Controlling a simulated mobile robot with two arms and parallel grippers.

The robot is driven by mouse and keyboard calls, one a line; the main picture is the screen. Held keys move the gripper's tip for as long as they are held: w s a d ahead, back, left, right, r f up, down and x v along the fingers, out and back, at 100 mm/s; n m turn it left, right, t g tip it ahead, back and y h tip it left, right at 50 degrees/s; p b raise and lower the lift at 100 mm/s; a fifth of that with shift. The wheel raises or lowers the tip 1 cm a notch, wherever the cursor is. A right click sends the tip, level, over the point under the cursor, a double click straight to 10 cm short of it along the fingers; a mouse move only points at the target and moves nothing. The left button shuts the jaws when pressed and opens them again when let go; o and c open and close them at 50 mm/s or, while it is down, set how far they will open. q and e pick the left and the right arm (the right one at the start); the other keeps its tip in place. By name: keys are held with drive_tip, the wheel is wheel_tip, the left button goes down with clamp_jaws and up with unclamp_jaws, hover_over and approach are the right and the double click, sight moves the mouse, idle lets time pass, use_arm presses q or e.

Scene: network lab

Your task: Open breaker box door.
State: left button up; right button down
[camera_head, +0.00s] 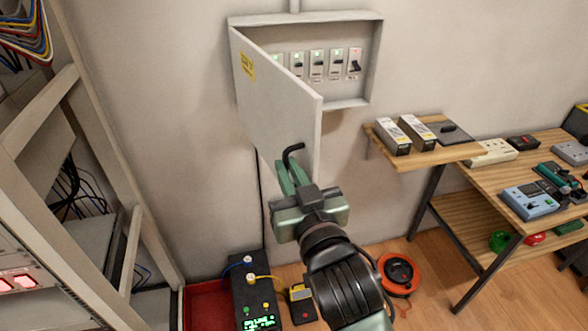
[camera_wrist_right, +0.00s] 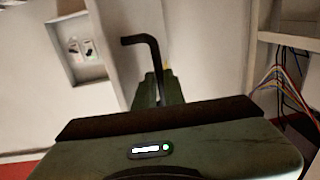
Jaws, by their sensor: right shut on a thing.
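The breaker box (camera_head: 375,60) is mounted on the wall, and several breaker switches show inside it. Its light grey door (camera_head: 275,105), with a yellow label, is hinged at the left and stands partly open, swung out from the wall. A black bent handle (camera_head: 292,150) is at the door's lower free edge. My right gripper (camera_head: 294,178) is shut on the handle from below. In the right wrist view, the handle (camera_wrist_right: 152,60) rises from between the fingers, with the door and the box beyond. My left gripper is not in view.
A rack (camera_head: 75,130) with cables stands at the left. A small shelf (camera_head: 440,150) and a wooden workbench (camera_head: 530,180) with meters are at the right. A black device (camera_head: 252,295) and an orange cable reel (camera_head: 398,275) are on the floor below.

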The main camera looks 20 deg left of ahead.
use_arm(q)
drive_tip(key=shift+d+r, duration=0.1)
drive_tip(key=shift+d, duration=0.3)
use_arm(e)
drive_tip(key=shift+w+d+r, duration=0.1)
drive_tip(key=shift+r, duration=0.2)
drive_tip(key=c, duration=1.5)
unclamp_jaws()
drive_tip(key=shift+w+a+f, duration=0.25)
drive_tip(key=shift+a+f, duration=0.05)
drive_tip(key=shift+a, duration=0.05)
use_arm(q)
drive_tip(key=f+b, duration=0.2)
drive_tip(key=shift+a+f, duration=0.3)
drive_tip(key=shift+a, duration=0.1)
use_arm(e)
drive_tip(key=v, duration=0.8)
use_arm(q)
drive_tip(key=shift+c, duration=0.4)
use_arm(e)
drive_tip(key=shift+w+a, duration=0.1)
